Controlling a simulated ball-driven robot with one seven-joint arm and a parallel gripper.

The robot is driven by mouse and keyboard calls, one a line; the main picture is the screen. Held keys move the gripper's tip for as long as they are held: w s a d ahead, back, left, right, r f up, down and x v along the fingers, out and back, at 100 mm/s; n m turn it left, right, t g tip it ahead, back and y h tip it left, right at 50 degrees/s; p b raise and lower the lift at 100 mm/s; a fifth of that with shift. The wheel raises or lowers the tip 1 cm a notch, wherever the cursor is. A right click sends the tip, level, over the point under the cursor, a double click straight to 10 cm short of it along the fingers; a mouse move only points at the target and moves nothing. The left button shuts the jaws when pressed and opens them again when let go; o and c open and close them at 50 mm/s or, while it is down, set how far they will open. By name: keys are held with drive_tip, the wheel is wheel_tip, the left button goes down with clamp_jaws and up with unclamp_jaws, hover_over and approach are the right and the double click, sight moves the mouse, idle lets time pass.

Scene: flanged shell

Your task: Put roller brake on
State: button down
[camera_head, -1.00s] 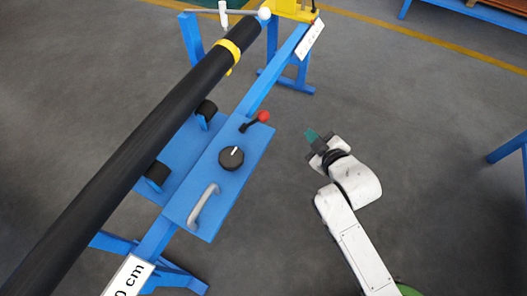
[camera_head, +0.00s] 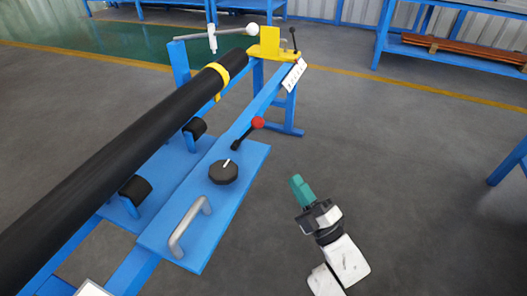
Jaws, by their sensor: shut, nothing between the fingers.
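The brake lever with a red ball knob (camera_head: 258,123) stands on the blue plate (camera_head: 232,215) of the roller stand, near the plate's far end. Its dark stem leans up and to the right. A round black dial (camera_head: 223,172) with a white mark sits nearer on the same plate, and a grey handle (camera_head: 190,226) nearer still. My gripper (camera_head: 298,183) is right of the plate, apart from the lever and over the floor. Its teal fingers are together with nothing seen between them.
A long black pipe (camera_head: 110,155) with a yellow band (camera_head: 219,75) lies along the stand over black rollers (camera_head: 135,187). A yellow stop (camera_head: 269,43) with another dark lever is at the far end. Blue tables stand at the back and right. The floor right of the stand is clear.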

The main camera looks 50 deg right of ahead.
idle(0.4)
drive_tip(key=b, duration=0.2)
approach(247, 133)
wheel_tip(247, 133, up, 6)
drive_tip(key=w+d, duration=0.2)
drive_tip(key=shift+w+d, duration=0.1)
drive_tip(key=shift+d, duration=0.05)
drive_tip(key=shift+r, duration=0.2)
